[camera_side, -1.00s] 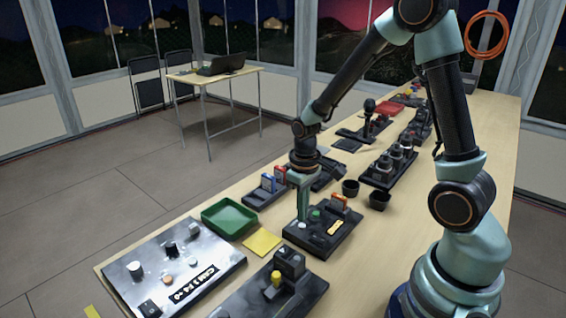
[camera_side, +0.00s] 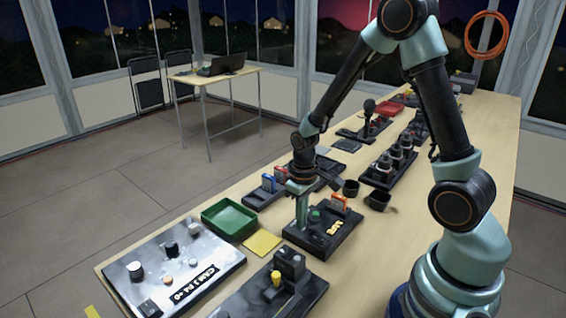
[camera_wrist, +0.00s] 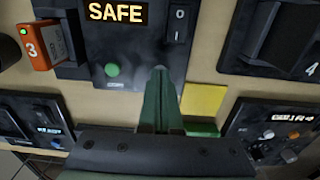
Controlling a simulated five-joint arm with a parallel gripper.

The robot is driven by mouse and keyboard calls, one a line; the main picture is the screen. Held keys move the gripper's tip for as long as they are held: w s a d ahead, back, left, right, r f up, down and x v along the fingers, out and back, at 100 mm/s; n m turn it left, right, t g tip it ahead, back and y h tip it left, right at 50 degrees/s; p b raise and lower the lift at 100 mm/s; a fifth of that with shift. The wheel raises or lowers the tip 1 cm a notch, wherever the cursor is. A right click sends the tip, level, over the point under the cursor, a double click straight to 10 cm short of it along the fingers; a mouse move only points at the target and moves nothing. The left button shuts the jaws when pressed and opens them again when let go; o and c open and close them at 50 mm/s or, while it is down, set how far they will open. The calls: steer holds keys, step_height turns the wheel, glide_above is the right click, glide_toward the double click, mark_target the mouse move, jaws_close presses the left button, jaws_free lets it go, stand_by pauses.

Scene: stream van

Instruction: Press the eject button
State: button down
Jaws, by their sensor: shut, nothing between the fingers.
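My gripper (camera_side: 301,222) is shut and empty, pointing down at the near left part of a black device (camera_side: 319,247). In the wrist view, its closed green fingertips (camera_wrist: 160,72) reach the device's face. I cannot tell whether they touch it. A white button, seen there earlier, is now hidden by the fingers. I cannot read which button is labelled eject. A green button (camera_wrist: 112,70) is left of the fingers in the wrist view. The display (camera_wrist: 118,12) reads SAFE in yellow.
A yellow square (camera_side: 262,242) and a green tray (camera_side: 229,220) lie to the left. A grey panel (camera_side: 222,262) with knobs and another black device with a yellow knob (camera_side: 276,278) stand nearer the camera.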

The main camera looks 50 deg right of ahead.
steer(key=shift+s+f, duration=0.25)
steer(key=shift+f, duration=0.2)
step_height(320, 180, up, 9)
steer(key=shift+w, duration=0.2)
stand_by(0.7)
steer(key=s+a+r+t, duration=0.2)
steer(key=s+r, duration=0.1)
steer(key=r, duration=0.4)
steer(key=s+a+r+t, duration=0.3)
steer(key=r, duration=0.4)
steer(key=shift+a+t, duration=0.25)
steer(key=shift+t, duration=0.05)
